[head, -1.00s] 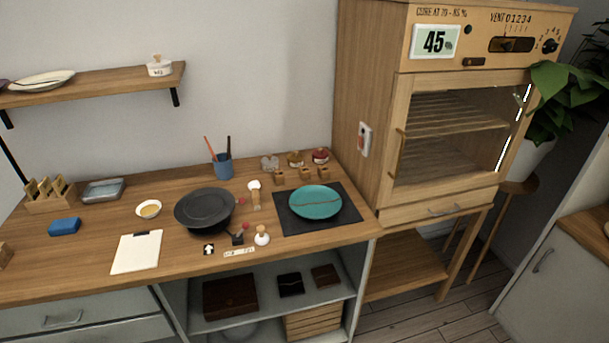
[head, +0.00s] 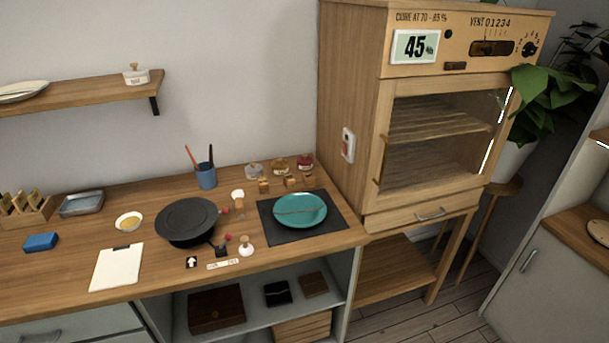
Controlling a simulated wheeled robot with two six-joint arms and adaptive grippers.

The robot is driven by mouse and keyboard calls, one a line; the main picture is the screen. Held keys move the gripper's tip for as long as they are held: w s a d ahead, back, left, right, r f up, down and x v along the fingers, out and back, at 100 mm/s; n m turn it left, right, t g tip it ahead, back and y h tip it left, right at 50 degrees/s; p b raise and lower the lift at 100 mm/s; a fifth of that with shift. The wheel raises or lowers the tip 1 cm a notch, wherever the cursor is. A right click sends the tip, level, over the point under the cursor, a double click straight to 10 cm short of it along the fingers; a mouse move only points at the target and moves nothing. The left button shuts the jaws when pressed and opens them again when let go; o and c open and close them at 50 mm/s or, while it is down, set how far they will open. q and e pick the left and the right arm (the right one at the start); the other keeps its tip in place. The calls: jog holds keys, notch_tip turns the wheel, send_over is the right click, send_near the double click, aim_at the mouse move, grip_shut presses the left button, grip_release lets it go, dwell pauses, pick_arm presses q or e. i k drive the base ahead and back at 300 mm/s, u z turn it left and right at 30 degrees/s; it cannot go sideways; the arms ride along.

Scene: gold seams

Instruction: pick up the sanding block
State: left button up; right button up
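A small blue block (head: 40,242), which looks like the sanding block, lies flat on the wooden worktop (head: 60,281) at the left of the head view. It stands apart from the things around it, and nothing covers it. Neither of my grippers is in the head view.
Near the block are a wooden rack (head: 28,212), a grey tray (head: 82,203), a small bowl (head: 128,221) and a white clipboard (head: 116,268). A dark round turntable (head: 187,218) and a teal plate (head: 302,211) stand further right. A tall wooden cabinet (head: 345,95) rises beyond the worktop.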

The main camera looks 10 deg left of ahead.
aim_at(288, 181)
jog(key=i, duration=0.55)
jog(key=u, duration=0.7)
